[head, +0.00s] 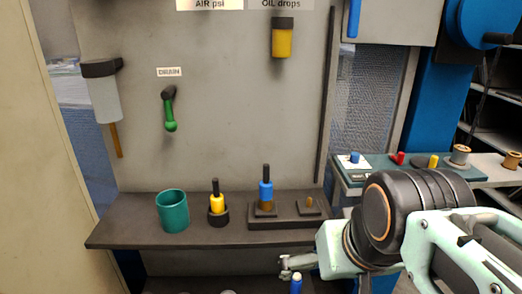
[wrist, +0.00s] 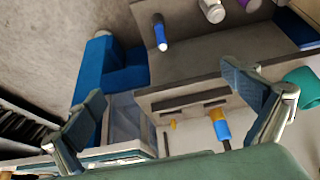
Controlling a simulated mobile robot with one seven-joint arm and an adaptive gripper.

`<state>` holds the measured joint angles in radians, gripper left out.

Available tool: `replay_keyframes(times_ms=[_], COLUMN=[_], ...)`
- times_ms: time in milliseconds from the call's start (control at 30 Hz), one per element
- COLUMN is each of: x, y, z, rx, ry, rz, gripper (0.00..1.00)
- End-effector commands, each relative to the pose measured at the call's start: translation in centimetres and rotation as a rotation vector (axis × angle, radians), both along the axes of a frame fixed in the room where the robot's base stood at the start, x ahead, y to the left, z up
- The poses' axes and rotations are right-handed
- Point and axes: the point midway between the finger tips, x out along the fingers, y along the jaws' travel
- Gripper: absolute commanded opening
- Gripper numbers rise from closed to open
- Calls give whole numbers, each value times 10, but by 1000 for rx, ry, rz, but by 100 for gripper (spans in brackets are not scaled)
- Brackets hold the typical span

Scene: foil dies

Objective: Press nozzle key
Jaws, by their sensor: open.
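I cannot tell for certain which piece is the nozzle key. A blue piece with a black stem (head: 266,188) stands upright on a brass-coloured base on a dark block (head: 287,222), on the shelf. It also shows in the wrist view, blue and yellow (wrist: 221,129). A yellow piece with a black stem (head: 217,202) stands in a small black holder to its left. A small brass stub (head: 309,203) sits at the block's right end. My gripper (head: 290,268) is below and in front of the shelf, apart from these pieces. In the wrist view its fingers (wrist: 163,82) are spread and empty.
A teal cup (head: 172,211) stands at the shelf's left. A blue piece with a pale tip (head: 296,284) is lower down, near my gripper. A green lever (head: 170,112) hangs on the panel under a label. A side bench (head: 480,176) with small coloured parts lies right.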

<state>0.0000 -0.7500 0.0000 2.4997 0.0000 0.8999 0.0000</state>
Motion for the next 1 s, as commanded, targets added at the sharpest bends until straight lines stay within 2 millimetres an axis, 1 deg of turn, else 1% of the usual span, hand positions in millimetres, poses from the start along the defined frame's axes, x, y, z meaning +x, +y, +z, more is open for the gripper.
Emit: replay_keyframes(times_ms=[367,1000], x=[0,0], y=[0,0], z=[0,0], rx=[0,0], ry=[0,1], rz=[0,0], gripper=[100,30])
